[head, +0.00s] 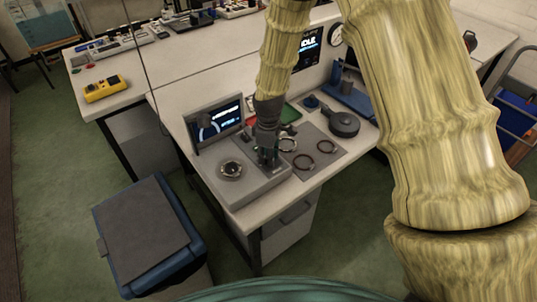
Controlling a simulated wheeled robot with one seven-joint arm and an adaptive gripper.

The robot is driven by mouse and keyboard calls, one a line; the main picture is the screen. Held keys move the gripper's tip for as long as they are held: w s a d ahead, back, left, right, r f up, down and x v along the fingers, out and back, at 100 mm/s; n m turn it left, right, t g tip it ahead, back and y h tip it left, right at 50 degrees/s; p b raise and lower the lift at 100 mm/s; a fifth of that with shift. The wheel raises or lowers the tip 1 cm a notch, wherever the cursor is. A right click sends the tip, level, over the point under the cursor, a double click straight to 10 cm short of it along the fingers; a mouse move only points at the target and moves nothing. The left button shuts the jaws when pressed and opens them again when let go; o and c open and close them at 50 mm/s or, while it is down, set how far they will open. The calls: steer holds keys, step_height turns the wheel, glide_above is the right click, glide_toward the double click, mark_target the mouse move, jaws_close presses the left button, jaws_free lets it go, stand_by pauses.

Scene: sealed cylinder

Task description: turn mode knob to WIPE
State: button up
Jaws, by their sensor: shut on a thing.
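A grey console (250,186) with a tilted screen (215,126) stands on the front left of the white workbench. A round metal fitting with a dark centre (231,170) sits on its top at left. My dark gripper (268,159) points down at the right part of the console top, to the right of that fitting. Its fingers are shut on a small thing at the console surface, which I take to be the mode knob. The knob is mostly hidden by the fingers, and its pointer and any WIPE label cannot be read.
A grey mat (315,166) with metal rings lies right of the console. A dark round device (344,123) and a blue case (350,99) stand behind it. A yellow box (105,88) sits on the left bench. A blue bin with a dark lid (146,229) stands on the floor in front.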

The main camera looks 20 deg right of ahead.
steer(key=m, duration=0.4)
steer(key=shift+w+m, duration=0.1)
steer(key=shift+m, duration=0.2)
steer(key=shift+d+r+m+p, duration=0.1)
steer(key=shift+m+p, duration=0.35)
steer(key=shift+m, duration=1.45)
steer(key=o, duration=1)
steer(key=shift+o, duration=0.2)
steer(key=shift+r, duration=0.1)
step_height(320, 180, up, 12)
